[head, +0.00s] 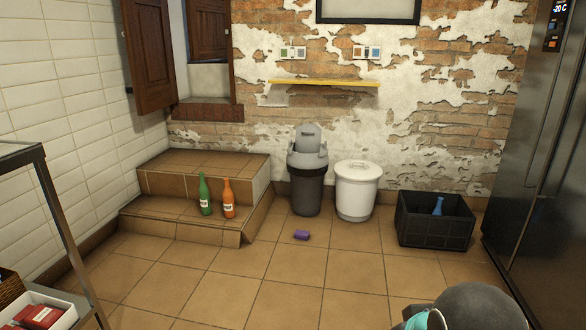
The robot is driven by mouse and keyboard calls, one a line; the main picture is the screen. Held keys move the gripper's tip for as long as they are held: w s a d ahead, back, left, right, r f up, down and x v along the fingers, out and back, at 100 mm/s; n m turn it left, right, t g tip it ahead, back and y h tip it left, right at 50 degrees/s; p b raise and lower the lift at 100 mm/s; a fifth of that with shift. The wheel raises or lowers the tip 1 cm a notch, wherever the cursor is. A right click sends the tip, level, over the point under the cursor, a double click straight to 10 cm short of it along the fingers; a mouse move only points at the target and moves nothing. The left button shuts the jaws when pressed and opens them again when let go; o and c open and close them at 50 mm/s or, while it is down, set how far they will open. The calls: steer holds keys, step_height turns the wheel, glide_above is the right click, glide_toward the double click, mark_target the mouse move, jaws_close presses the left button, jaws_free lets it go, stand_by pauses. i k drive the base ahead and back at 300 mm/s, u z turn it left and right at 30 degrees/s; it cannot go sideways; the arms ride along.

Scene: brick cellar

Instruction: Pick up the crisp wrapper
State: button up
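A small purple packet, which looks like the crisp wrapper (301,234), lies on the tiled floor near the middle of the head view. It is in front of the dark grey bin and apart from it. It is too small for me to read any print. Part of my own arm shows at the bottom right edge, well to the right of the packet and nearer the camera. My gripper is not in view.
A grey bin (306,190) and a white lidded bin (356,192) stand by the brick wall. A black crate (418,231) holds a blue bottle (438,206). Green (204,195) and orange (228,199) bottles stand on the tiled step (160,224). The floor before the packet is clear.

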mark_target(299, 233)
steer(key=u, duration=0.15)
steer(key=i, duration=0.95)
steer(key=u, duration=0.95)
steer(key=i, duration=2.15)
steer(key=z, duration=0.75)
steer(key=i, duration=0.55)
steer(key=z, duration=0.25)
